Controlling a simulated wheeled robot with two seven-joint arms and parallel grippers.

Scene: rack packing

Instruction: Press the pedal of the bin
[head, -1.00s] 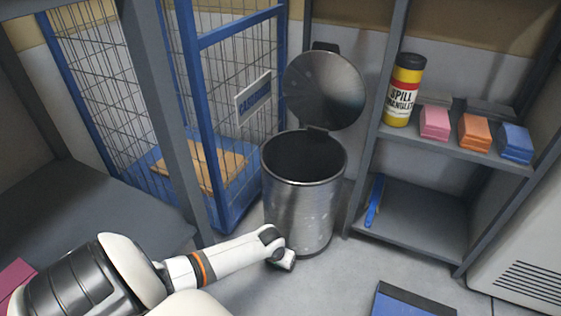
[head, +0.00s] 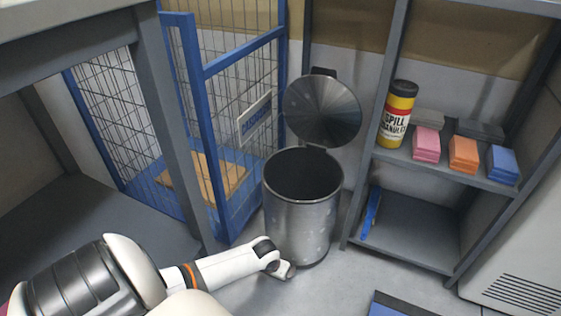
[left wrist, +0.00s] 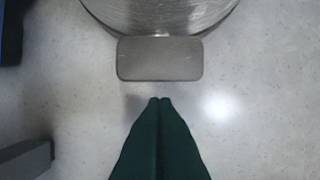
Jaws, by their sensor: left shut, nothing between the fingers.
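The bin (head: 303,225) is a round brushed-metal can with its round lid (head: 322,110) standing open at the back. In the left wrist view the bin's lower wall (left wrist: 160,15) shows at the top. Its flat grey pedal (left wrist: 160,59) sticks out from the base. My left gripper (left wrist: 160,100) is shut and empty, its dark green fingertips just short of the pedal in the picture, with a gap between. In the head view my left arm reaches to the front of the bin's base, and the wrist hides the pedal and fingers (head: 283,272). My right gripper is not in view.
A blue wire cage (head: 205,73) with cardboard inside stands left of the bin. A grey shelf (head: 440,165) with a spill granules tin (head: 397,115) and coloured packs stands to the right. A blue flat object (head: 395,306) lies on the floor at the front. Floor around the pedal is clear.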

